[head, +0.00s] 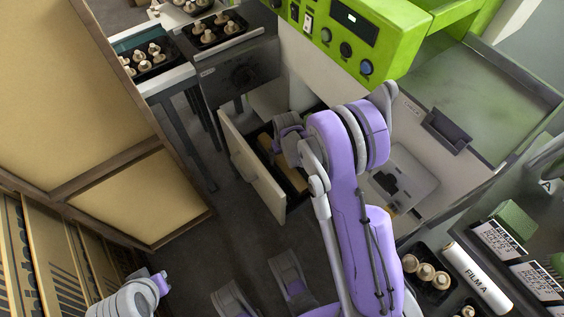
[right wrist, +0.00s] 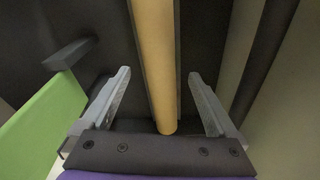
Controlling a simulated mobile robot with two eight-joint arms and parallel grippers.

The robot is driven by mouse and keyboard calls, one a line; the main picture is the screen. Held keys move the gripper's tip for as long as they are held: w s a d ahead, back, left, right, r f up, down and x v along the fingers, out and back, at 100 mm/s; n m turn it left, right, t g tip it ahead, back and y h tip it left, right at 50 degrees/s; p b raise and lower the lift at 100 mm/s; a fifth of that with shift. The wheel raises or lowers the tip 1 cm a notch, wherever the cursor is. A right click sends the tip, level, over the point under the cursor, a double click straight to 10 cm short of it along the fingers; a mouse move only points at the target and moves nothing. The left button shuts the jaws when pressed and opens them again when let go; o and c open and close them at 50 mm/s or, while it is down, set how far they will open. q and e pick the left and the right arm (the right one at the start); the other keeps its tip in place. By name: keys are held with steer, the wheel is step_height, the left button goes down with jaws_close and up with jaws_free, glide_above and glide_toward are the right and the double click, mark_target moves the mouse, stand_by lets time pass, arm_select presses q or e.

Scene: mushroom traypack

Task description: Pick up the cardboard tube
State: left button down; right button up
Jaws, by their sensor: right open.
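A tan cardboard tube (right wrist: 153,60) runs lengthwise between the fingers of my right gripper (right wrist: 158,80) in the right wrist view. The gripper is open, with a finger on each side of the tube and a visible gap to each. In the head view, tan tube shapes (head: 292,178) lie in the open drawer (head: 257,172) of the pale machine. My right arm reaches over this drawer, and the fingers are hidden there behind the wrist. Part of my left arm shows at the lower left; its gripper fingers do not show.
The green control panel (head: 345,35) overhangs behind my right arm. Mushroom trays (head: 150,72) stand at the upper left. A white film roll (head: 477,278) and a mushroom tray (head: 428,294) lie at the lower right. A tan panelled partition (head: 75,90) stands left; dark floor is clear before the drawer.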

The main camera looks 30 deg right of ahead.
steer(key=f, duration=0.2)
steer(key=shift+w+f, duration=0.2)
steer(key=shift+f, duration=0.2)
steer(key=shift+r, duration=0.1)
steer(key=c, duration=1.5)
